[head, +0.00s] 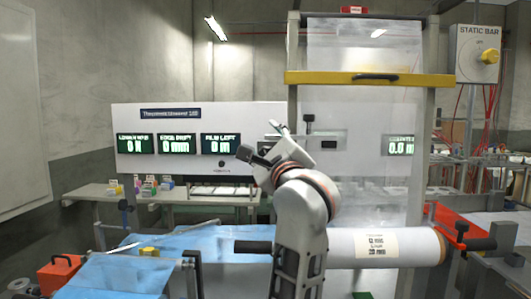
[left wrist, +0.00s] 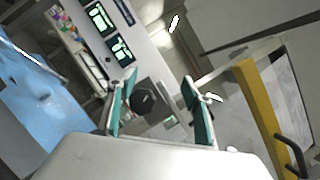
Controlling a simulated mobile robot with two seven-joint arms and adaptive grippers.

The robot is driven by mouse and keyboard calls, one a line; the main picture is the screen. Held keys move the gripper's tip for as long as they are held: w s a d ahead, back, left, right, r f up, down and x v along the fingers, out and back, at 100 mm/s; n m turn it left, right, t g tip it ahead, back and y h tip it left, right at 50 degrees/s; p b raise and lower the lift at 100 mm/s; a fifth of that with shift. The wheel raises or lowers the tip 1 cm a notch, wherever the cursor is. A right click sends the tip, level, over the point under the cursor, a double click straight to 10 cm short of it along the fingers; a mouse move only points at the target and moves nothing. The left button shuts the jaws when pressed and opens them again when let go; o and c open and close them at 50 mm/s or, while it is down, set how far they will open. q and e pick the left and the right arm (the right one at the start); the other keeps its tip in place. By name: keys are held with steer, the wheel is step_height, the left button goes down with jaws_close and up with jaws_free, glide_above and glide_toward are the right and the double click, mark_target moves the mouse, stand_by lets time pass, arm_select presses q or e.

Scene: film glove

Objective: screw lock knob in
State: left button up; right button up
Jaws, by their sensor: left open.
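My left gripper (head: 262,143) is raised in front of the white machine panel, near the middle of the head view. In the left wrist view its two green-padded fingers (left wrist: 158,90) are apart. A dark, many-sided knob (left wrist: 146,98) shows between the fingers, nearer the left one; I cannot tell whether they touch it. In the head view a dark knob-like piece on a stem (head: 309,119) stands just right of the gripper, above a grey slotted plate (head: 328,140). I cannot tell whether it is the same knob. My right gripper is out of view.
A white film roll (head: 385,246) lies across the front right, with a red holder (head: 450,224) at its end. A yellow bar (head: 350,78) crosses the upright frame. Blue film (head: 200,242) covers the left. A red box (head: 60,271) stands front left.

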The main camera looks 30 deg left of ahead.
arm_select(q)
steer(key=r, duration=0.5)
steer(key=shift+d+r, duration=0.15)
steer(key=shift+d, duration=0.25)
steer(key=shift+a+r, duration=0.1)
steer(key=shift+r, duration=0.75)
steer(key=shift+a, duration=0.1)
